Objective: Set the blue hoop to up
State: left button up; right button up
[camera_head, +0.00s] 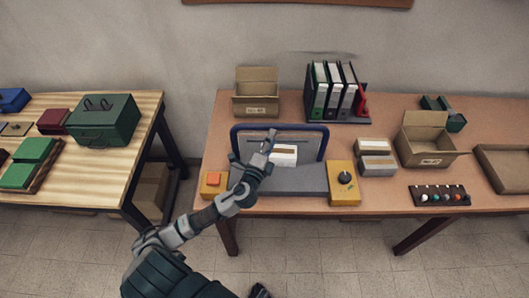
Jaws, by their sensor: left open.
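The blue hoop (278,127) is a dark blue bar bent like a handle, on a grey base (300,181) on the brown table. It stands up, with its top bar at the back and its two legs reaching down to the base. A pale panel and white blocks (284,155) show inside the hoop. My left gripper (254,150) is open, in front of the left half of the hoop and base in the picture. I cannot tell whether it touches anything.
A yellow box with a black knob (343,183) stands right of the base, an orange button box (214,182) left. Behind are a cardboard box (256,93) and binders (335,88). Another open box (425,140) is at right. A wooden table (100,180) stands left.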

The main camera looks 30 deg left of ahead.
pick_arm(q)
jog(key=v, duration=0.8)
jog(key=shift+f, duration=0.15)
